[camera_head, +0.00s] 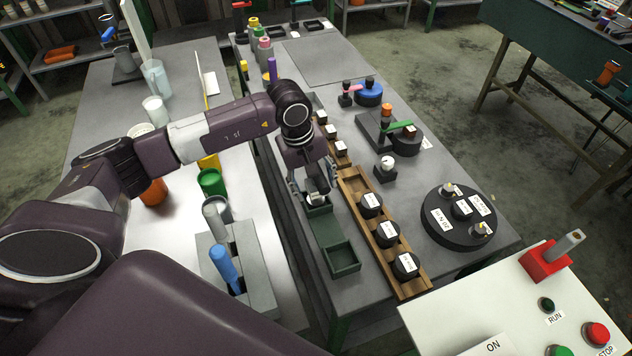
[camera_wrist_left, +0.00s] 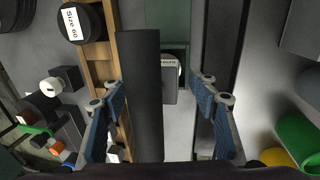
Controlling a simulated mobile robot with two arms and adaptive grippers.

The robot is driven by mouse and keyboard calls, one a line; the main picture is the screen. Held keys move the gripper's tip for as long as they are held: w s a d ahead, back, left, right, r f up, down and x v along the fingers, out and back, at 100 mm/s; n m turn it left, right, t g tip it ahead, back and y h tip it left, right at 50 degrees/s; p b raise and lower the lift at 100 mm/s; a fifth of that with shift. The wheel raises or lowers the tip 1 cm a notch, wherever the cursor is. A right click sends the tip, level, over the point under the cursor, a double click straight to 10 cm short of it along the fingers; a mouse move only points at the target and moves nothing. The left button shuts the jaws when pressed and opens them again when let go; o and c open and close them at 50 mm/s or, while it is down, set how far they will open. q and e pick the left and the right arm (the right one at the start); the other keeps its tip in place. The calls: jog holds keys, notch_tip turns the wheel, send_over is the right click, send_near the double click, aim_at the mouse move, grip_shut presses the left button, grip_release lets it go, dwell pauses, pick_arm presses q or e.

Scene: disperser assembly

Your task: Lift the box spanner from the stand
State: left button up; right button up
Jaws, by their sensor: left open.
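A grey block stand (camera_head: 262,288) is at the lower middle of the head view. A blue-handled tool (camera_head: 226,268) and a grey tubular tool (camera_head: 215,218) stand upright in it; I cannot tell for sure which is the box spanner. My left gripper (camera_head: 315,196) points down, to the right of the stand and beyond it, over the far end of a green tray (camera_head: 332,236). Its fingers are spread, and they show apart in the left wrist view (camera_wrist_left: 158,96). A small grey piece with a pale labelled top (camera_wrist_left: 169,75) shows between them, not visibly gripped. My right gripper is out of view.
A wooden rack (camera_head: 411,289) with several black weights runs along the tray's right side. A green cup (camera_head: 211,182) stands beyond the stand. A round black base (camera_head: 452,232) and a control panel with buttons (camera_head: 500,318) are at the right.

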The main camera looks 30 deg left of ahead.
pick_arm(q)
jog(key=shift+w+f, duration=0.1)
jog(key=shift+f, duration=0.25)
jog(key=c, duration=0.9)
jog(key=shift+r, duration=0.1)
grip_shut()
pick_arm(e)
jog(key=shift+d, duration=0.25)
pick_arm(q)
jog(key=shift+w, duration=0.1)
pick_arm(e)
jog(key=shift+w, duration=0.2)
pick_arm(q)
jog(key=shift+r, duration=0.1)
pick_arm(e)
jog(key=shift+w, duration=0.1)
